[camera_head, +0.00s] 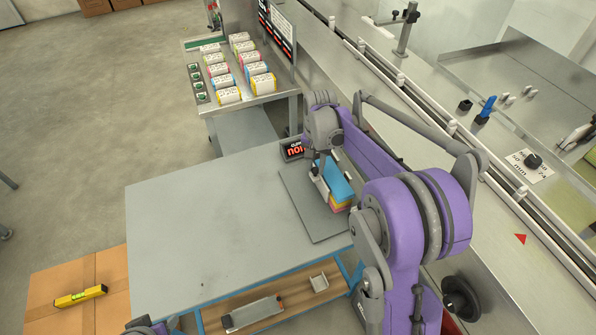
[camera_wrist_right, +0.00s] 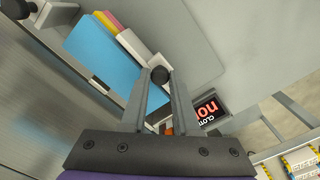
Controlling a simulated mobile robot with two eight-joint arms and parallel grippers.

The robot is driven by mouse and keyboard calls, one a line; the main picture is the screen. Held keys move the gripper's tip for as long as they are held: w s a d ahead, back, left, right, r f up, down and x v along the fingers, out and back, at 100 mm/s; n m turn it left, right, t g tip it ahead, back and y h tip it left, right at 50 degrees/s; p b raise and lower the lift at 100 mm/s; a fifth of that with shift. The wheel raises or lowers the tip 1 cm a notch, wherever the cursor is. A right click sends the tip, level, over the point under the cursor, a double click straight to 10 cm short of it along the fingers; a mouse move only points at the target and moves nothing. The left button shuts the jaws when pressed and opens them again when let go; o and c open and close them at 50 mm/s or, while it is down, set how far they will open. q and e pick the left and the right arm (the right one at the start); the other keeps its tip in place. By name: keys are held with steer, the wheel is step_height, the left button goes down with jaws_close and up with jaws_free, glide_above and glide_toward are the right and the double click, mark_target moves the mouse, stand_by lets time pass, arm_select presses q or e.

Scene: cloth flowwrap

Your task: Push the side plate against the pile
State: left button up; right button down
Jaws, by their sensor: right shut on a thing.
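The pile of folded cloths (camera_head: 342,186) has a blue cloth on top and yellow and pink ones below. It lies on a grey board (camera_head: 305,205) at the right of the table. In the right wrist view the pile (camera_wrist_right: 97,55) shows its blue face, with the pale side plate (camera_wrist_right: 131,44) along its edge; I cannot tell whether they touch all along. My right gripper (camera_wrist_right: 159,77) is shut on a dark round knob (camera_wrist_right: 159,74) at the side plate's end. In the head view this gripper (camera_head: 319,176) is beside the pile, partly hidden by my arm.
The grey table (camera_head: 210,220) is clear to the left. A small display with red letters (camera_head: 292,150) stands behind the board. A conveyor rail (camera_head: 400,85) runs along the right. A tray table (camera_head: 250,100) with several wrapped packs stands at the back.

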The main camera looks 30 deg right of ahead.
steer(key=shift+d, duration=0.85)
steer(key=c, duration=0.7)
jaws_free()
steer(key=shift+o, duration=0.2)
step_height(320, 180, up, 11)
steer(key=shift+p, duration=0.35)
steer(key=shift+f, duration=0.1)
